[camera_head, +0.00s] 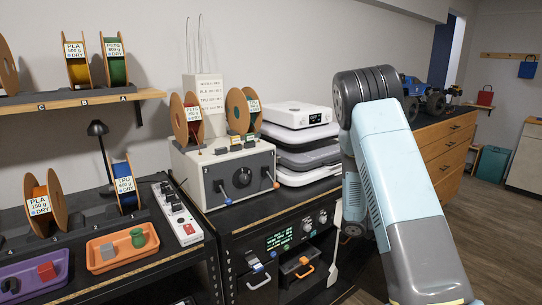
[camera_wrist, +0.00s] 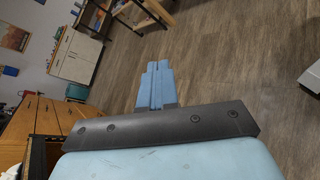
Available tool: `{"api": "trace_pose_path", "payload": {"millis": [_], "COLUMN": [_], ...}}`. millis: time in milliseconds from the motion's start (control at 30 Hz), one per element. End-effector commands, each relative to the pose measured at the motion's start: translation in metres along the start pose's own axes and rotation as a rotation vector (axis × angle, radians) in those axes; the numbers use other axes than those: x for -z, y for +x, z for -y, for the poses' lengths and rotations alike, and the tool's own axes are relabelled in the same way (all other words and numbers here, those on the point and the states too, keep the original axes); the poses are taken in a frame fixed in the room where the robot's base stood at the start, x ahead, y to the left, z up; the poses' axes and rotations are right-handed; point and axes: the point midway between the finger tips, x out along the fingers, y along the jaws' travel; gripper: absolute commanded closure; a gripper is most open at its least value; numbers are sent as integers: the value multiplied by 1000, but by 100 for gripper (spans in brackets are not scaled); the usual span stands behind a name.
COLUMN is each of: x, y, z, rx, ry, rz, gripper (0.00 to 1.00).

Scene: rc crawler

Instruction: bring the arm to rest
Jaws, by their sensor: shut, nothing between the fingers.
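My arm (camera_head: 395,160) rises from the lower right in the head view and bends at a dark joint. Its far link hangs down behind the near link, and the gripper cannot be made out there. In the wrist view my gripper (camera_wrist: 157,68) shows as light blue fingers pressed together. It is shut and empty, with open wooden floor beyond it.
A dark bench (camera_head: 270,208) holds a grey control box (camera_head: 228,178) with spools and a stack of white-and-grey units (camera_head: 300,140). A wooden drawer cabinet (camera_head: 445,150) carries a blue toy truck (camera_head: 425,100). The wooden floor (camera_wrist: 235,50) is largely clear.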

Motion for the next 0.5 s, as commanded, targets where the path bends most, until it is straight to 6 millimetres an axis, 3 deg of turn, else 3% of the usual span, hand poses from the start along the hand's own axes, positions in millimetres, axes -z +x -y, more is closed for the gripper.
{"api": "trace_pose_path", "payload": {"millis": [500], "x": [-104], "y": [-68], "z": [1], "rx": [298], "ry": [292], "rz": [-207], "gripper": [100]}}
